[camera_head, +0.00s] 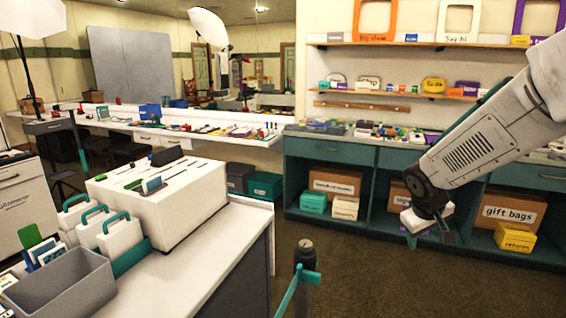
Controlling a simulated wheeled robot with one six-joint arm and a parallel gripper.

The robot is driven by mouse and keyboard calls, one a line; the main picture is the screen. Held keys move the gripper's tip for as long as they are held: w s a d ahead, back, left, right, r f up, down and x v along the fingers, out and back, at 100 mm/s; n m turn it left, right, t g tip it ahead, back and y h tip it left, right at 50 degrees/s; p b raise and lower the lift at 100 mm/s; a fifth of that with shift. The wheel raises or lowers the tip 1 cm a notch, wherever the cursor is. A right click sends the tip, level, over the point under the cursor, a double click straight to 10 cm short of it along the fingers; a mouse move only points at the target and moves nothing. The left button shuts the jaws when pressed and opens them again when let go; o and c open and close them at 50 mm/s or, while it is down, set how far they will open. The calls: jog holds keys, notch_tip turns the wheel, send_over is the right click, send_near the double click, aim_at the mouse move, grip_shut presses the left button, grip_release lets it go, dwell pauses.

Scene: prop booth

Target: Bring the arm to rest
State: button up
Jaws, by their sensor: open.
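My arm (480,143) reaches in from the right edge and slants down to the left. My gripper (431,240) hangs at its lower end, in front of the teal shelf unit, with dark jaws that are small in this view. I see nothing held between the jaws. The gripper is in the air above the carpet, apart from the white counter on the left.
A white counter (215,222) at the left holds a white slotted box (178,195) and a grey bin (62,290). A post (305,262) with a teal strap stands at the front. The teal shelf unit (375,193) lines the back right. Brown carpet between is clear.

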jog(key=s+a+r+m+y, duration=0.1)
jog(key=s+a+r, duration=0.1)
jog(key=s, duration=0.8)
jog(key=s+a+r+m+g+y, duration=0.1)
jog(key=s+a+r, duration=0.2)
jog(key=s, duration=0.8)
jog(key=s+a+r+g+y, duration=0.1)
jog(key=s+a+r, duration=0.2)
jog(key=s, duration=0.7)
jog(key=shift+s+a+r+m, duration=0.25)
jog(key=shift+s+r+m, duration=0.15)
jog(key=shift+r, duration=0.3)
